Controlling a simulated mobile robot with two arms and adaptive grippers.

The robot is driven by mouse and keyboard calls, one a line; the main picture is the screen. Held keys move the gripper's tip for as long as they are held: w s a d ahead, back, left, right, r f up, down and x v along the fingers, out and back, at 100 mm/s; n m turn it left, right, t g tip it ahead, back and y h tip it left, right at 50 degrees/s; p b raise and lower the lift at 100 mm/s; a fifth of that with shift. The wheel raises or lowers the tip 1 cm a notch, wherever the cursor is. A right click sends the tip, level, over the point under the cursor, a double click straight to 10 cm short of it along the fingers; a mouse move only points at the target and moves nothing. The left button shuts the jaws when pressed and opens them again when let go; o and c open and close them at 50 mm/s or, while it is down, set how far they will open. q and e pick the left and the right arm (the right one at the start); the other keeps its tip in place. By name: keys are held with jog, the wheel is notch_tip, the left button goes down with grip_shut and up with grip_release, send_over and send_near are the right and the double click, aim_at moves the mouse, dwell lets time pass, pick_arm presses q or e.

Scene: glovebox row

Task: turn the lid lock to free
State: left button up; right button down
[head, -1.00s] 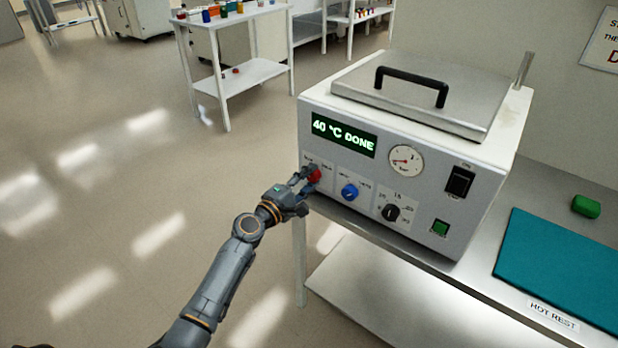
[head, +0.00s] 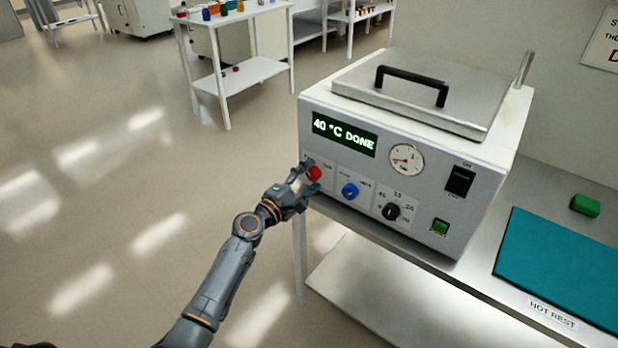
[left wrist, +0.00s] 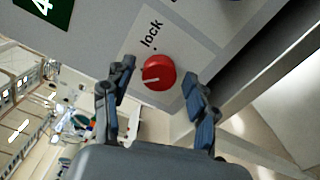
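The lid lock is a red round knob (head: 314,173) at the left end of the white machine's front panel. It also shows in the left wrist view (left wrist: 158,73), where a label reading "lock" stands by it and a pale pointer line crosses its left part. My left gripper (left wrist: 158,98) is open, with one finger on each side of the knob and a visible gap to both. In the head view my left gripper (head: 307,182) is just in front of the knob. My right gripper is in neither view.
The machine (head: 460,215) has a blue knob (head: 350,191), a black dial (head: 391,212), a green button (head: 440,227) and a black switch. Its display reads "40 °C DONE". Its metal lid (head: 420,95) is down. A teal mat (head: 560,265) lies to the right.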

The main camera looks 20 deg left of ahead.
pick_arm(q)
jog(key=v, duration=1.2)
jog(key=shift+r, duration=0.1)
jog(key=s+f+m+g+y+p, duration=0.1)
jog(key=s+f+m+g, duration=0.3)
jog(key=f, duration=0.8)
jog(key=s+f+m+g+y, duration=0.1)
jog(key=s+f+g+y, duration=0.1)
jog(key=s+f, duration=0.65)
jog(key=s+f+m+g+y+p, duration=0.1)
jog(key=s+f+m+g, duration=0.15)
jog(key=f, duration=1.15)
jog(key=s+f+m+g+y, duration=0.1)
jog(key=s+f+m+g, duration=0.2)
jog(key=s, duration=1.4)
jog(key=s+f+m+g+y+p, duration=0.1)
jog(key=s+f+m+g, duration=0.3)
jog(key=s+f+m, duration=0.5)
jog(key=s+f, duration=0.4)
jog(key=s, duration=0.4)
jog(key=shift+d+p, duration=0.3)
jog(key=shift+s+f+g, duration=0.1)
jog(key=shift+g, duration=0.15)
